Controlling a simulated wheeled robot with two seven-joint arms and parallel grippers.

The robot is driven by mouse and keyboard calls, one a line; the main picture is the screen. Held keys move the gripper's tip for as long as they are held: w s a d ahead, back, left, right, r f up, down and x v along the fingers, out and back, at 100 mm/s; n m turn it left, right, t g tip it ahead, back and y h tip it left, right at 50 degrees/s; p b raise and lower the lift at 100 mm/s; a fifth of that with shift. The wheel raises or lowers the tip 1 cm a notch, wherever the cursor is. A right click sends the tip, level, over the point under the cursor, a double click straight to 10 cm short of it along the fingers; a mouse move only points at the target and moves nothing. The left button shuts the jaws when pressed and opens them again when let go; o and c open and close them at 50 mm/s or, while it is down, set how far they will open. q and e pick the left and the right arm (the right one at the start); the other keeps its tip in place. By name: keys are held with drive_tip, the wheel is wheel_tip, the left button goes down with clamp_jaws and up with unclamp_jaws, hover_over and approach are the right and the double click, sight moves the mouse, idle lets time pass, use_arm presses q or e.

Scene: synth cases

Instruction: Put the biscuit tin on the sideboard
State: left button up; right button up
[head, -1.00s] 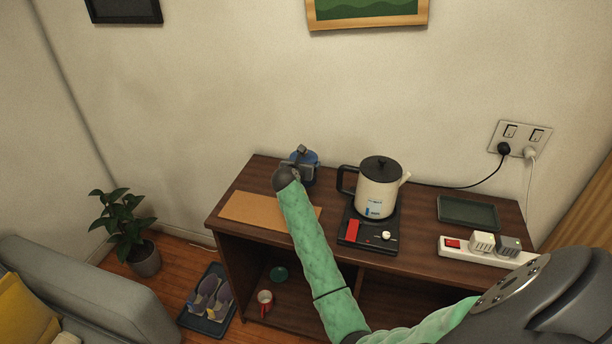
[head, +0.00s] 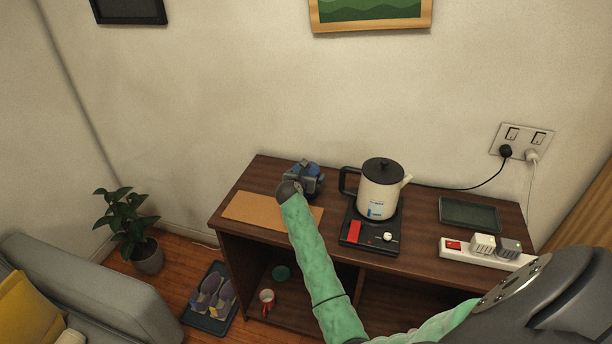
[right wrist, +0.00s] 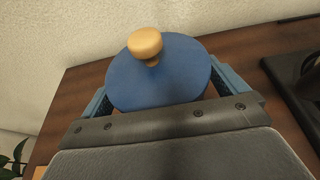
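The biscuit tin is blue with a round lid (right wrist: 155,80) and a wooden knob; it fills the middle of the right wrist view. It is at the back left of the dark wooden sideboard (head: 425,248). In the head view my right gripper (head: 303,172) mostly hides it. The two blue fingers of the right gripper (right wrist: 160,92) stand on opposite sides of the tin, partly behind the lid's edge. Whether they press on it, and whether its base touches the wood, is hidden. My left gripper is not in view.
Right of the tin, a cream kettle (head: 378,195) stands on a black hotplate (head: 354,240). A tan mat (head: 250,210) lies in front, left of my arm. A dark tray (head: 468,213) and a power strip (head: 515,259) are farther right.

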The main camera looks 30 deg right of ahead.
drive_tip(key=shift+r, duration=0.1)
drive_tip(key=shift+s+a+r, duration=0.1)
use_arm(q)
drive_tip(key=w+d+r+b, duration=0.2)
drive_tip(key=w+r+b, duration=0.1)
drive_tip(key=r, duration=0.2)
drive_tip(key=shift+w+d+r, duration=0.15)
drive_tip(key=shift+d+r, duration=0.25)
use_arm(e)
drive_tip(key=v, duration=1.1)
drive_tip(key=shift+s+a+r, duration=0.2)
drive_tip(key=shift+a, duration=0.1)
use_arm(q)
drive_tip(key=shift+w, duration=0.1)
